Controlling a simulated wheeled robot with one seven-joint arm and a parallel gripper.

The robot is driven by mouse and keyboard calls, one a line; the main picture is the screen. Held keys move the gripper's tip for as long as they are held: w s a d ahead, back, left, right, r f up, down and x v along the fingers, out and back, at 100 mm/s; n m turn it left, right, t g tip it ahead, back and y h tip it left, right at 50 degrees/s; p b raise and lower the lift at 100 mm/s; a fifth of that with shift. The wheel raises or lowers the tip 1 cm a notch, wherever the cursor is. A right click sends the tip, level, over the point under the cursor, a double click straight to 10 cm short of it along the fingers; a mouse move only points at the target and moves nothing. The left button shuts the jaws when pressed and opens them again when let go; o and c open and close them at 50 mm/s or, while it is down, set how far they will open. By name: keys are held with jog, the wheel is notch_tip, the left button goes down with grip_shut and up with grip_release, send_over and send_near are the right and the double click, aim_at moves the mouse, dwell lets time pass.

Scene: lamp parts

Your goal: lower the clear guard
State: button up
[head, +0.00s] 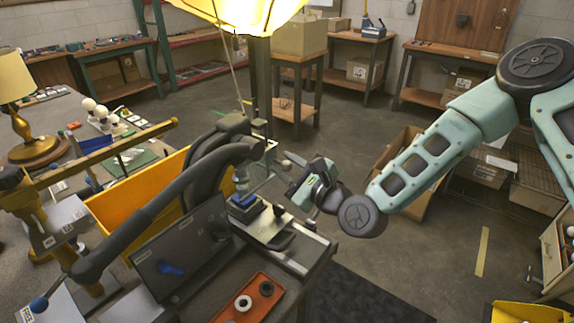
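A dark grey press (205,165) with a long lever stands on the bench at the centre left. A faint see-through panel edge, which looks like the clear guard (262,170), is in front of the press's working area. It seems raised, but its outline is hard to make out. Under it is a small blue part (243,201) on a pale base plate (262,226). My gripper (291,176) is just right of the guard, pointing left toward it. The fingers are small and partly merged with the guard's edge, so I cannot tell whether they touch or hold it.
An orange tray (262,304) with a white ring and a dark ring lies at the bench front. A yellow bin (135,200) is behind the lever. A brass lamp (25,110) stands at the far left. A dark post (262,85) rises behind the press.

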grip_shut()
notch_tip(320, 180, down, 5)
jog(key=b, duration=0.4)
grip_release()
